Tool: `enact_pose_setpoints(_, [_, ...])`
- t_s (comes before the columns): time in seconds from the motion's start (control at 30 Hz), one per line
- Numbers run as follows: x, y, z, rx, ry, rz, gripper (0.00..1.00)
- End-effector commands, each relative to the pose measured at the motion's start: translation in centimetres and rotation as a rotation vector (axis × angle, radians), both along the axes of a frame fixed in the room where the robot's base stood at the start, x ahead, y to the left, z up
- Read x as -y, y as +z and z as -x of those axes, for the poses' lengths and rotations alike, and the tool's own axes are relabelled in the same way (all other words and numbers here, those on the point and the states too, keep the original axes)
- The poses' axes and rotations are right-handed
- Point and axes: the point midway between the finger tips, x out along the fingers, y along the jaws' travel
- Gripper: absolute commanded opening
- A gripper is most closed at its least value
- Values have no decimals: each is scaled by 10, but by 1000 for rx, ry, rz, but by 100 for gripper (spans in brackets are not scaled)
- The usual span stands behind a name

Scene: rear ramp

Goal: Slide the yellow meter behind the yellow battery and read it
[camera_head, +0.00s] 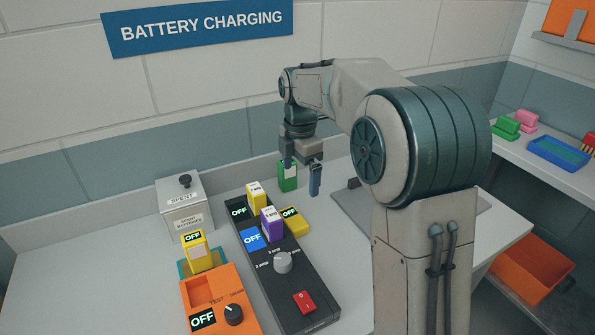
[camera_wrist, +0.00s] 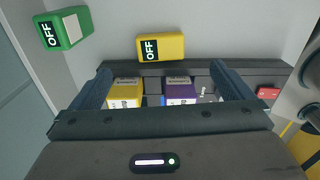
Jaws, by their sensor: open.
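The black charger (camera_head: 310,262) holds an upright yellow battery (camera_head: 256,196) and a purple battery (camera_head: 271,222). Both batteries also show between my fingers in the wrist view, yellow (camera_wrist: 125,88) to the left of purple (camera_wrist: 180,90). The yellow meter (camera_head: 293,222), its screen reading OFF, is on the counter at the charger's far side, nearer the purple battery; in the wrist view the meter (camera_wrist: 168,46) lies beyond the charger's edge. A green meter (camera_head: 288,178), also OFF, is at the back. My gripper (camera_head: 302,177) is open and empty, above the counter behind the charger.
A grey spent-batteries box (camera_head: 183,205) stands at the back left. A yellow OFF block (camera_head: 196,250) stands on a teal base, near an orange tester (camera_head: 238,302). The charger has a dial (camera_head: 282,262) and red switch (camera_head: 305,301). Counter shows bare right of the yellow meter.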

Motion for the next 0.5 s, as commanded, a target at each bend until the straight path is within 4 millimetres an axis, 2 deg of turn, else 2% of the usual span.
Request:
enact_pose_setpoints(0.13, [1, -5, 0, -1, -2, 0, 100])
enact_pose_setpoints(0.23, [0, -16, 1, -3, -1, 0, 100])
enact_pose_setpoints(0.5, [-1, -67, 1, -5, 1, 0, 100])
